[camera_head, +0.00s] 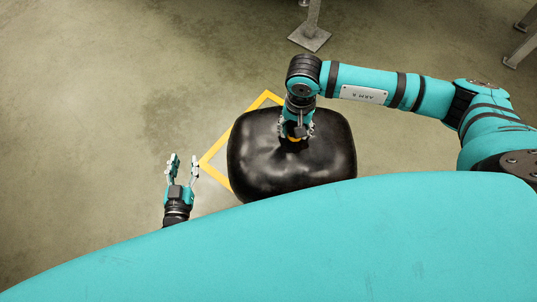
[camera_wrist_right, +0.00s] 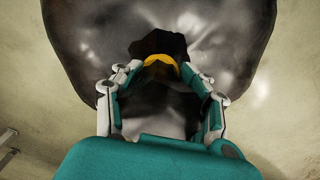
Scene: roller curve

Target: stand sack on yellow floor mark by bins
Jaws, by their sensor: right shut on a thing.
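The sack (camera_head: 255,160) is black, shiny and bulging. In the head view it covers much of the yellow floor mark (camera_head: 212,155), whose left side and upper corner show. I cannot tell whether its base touches the floor. My right gripper (camera_head: 296,133) is above the sack's middle, shut on its gathered neck with the yellow tie. In the right wrist view the sack (camera_wrist_right: 90,45) fills the upper part, with the yellow tie (camera_wrist_right: 160,60) between the fingers. My left gripper (camera_head: 182,170) is open and empty, left of the mark. No bins show.
A grey metal post with a square foot plate (camera_head: 309,38) stands on the floor beyond the sack. More metal legs (camera_head: 522,48) show at the upper right. The concrete floor (camera_head: 90,110) at the left is clear.

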